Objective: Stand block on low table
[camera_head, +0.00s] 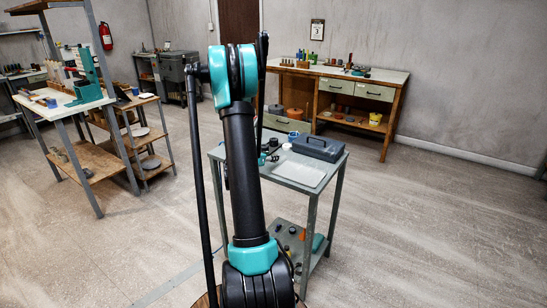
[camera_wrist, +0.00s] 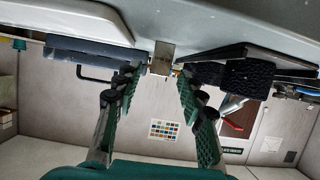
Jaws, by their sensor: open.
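The low table is most likely the small grey metal table (camera_head: 333,172) in the middle of the head view. Its grey top (camera_wrist: 190,20) crosses the upper part of the wrist view, which looks upside down. A small tan-grey block (camera_wrist: 162,58) sits against this surface, just beyond my fingertips. I cannot tell whether it stands or lies. My gripper (camera_wrist: 158,80) is open, with one finger on each side of the block's line and nothing visibly held. In the head view my arm hides most of the gripper and the block.
A blue-grey toolbox (camera_head: 320,147) and a pale flat tray (camera_head: 303,174) occupy the table's right side. The toolbox is left of my fingers in the wrist view (camera_wrist: 95,52). Dark textured items (camera_wrist: 248,74) are close on the right. A workbench (camera_head: 345,85) stands behind.

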